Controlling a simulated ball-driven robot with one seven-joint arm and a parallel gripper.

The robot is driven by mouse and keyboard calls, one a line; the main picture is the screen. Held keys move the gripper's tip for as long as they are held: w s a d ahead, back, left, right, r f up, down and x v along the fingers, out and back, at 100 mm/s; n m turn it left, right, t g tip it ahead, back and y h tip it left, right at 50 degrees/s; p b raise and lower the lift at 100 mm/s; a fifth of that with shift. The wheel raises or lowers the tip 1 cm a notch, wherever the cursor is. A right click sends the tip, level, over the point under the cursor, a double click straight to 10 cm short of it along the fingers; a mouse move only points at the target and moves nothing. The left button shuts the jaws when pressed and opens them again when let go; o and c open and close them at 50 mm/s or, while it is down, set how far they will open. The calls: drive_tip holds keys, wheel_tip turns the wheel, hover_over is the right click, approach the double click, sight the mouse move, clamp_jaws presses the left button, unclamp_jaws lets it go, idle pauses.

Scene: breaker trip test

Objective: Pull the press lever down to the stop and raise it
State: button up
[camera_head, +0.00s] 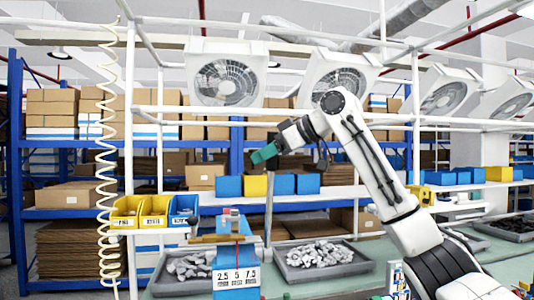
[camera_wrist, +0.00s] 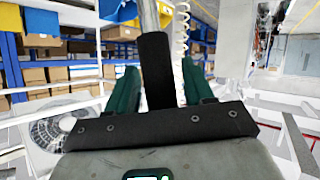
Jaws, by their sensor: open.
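The press lever shows in the head view as a thin grey rod (camera_head: 268,208) standing nearly upright, with its top hidden behind my gripper (camera_head: 265,153). In the wrist view its black grip (camera_wrist: 155,70) lies between the two green fingers of my gripper (camera_wrist: 159,82), with a gap on each side. The fingers are open and not closed on it. The metal rod (camera_wrist: 148,14) runs on from the grip. A blue press body (camera_head: 229,254) with a label reading 2.5, 5, 7.5 stands left of the rod. Where the lever joins the press is unclear.
Yellow and blue bins (camera_head: 154,211) sit on a shelf left of the press. Grey trays of metal parts (camera_head: 319,262) lie on the bench right of it and behind. A coiled white hose (camera_head: 107,150) hangs at the left. White frame posts (camera_head: 415,120) stand near my arm.

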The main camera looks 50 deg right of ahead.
drive_tip(key=b+v, duration=0.3)
drive_tip(key=v, duration=0.8)
idle(0.6)
